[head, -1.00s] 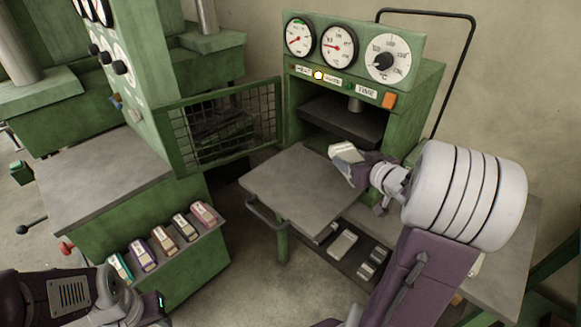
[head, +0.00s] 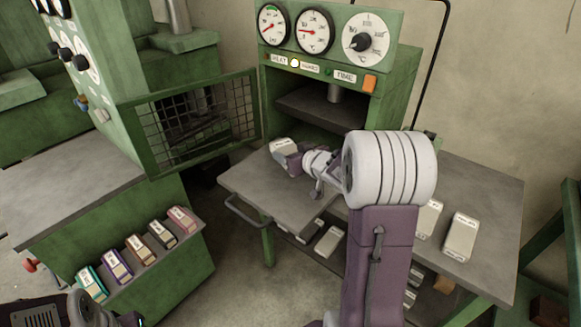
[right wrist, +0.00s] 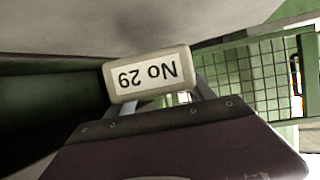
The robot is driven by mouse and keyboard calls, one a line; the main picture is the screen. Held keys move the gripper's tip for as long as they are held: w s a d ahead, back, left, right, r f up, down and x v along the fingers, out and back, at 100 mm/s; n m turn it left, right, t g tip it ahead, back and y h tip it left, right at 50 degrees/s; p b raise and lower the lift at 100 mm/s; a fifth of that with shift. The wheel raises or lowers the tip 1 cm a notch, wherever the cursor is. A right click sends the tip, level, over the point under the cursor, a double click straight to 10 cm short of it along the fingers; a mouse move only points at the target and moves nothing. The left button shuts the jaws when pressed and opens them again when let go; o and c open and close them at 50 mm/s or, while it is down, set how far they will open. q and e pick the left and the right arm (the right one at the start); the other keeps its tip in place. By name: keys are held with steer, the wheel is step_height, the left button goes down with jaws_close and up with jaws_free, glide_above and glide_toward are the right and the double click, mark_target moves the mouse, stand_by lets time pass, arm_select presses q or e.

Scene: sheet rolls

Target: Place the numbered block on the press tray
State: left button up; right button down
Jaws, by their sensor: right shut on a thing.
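The numbered block (head: 284,145) is pale with a white label, and in the right wrist view its label reads "No 29" upside down (right wrist: 147,75). My right gripper (head: 289,158) is shut on it and holds it over the rear part of the press tray. The press tray (head: 250,183) is a flat grey plate drawn out in front of the green press's opening, with a handle at its front. I cannot tell whether the block touches the tray. My left gripper is out of view; only part of my left arm shows at the lower left.
The mesh guard door (head: 195,120) stands open left of the tray. Several coloured blocks (head: 138,248) line a shelf on the left cabinet. Pale blocks (head: 461,237) lie on the grey bench (head: 490,190) at right, and more lie below the tray. The tray's front is bare.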

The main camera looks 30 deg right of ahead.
step_height(320, 180, down, 4)
steer(key=shift+f+b, duration=0.1)
steer(key=shift+b, duration=1.1)
steer(key=shift+c, duration=1.9)
jaws_free()
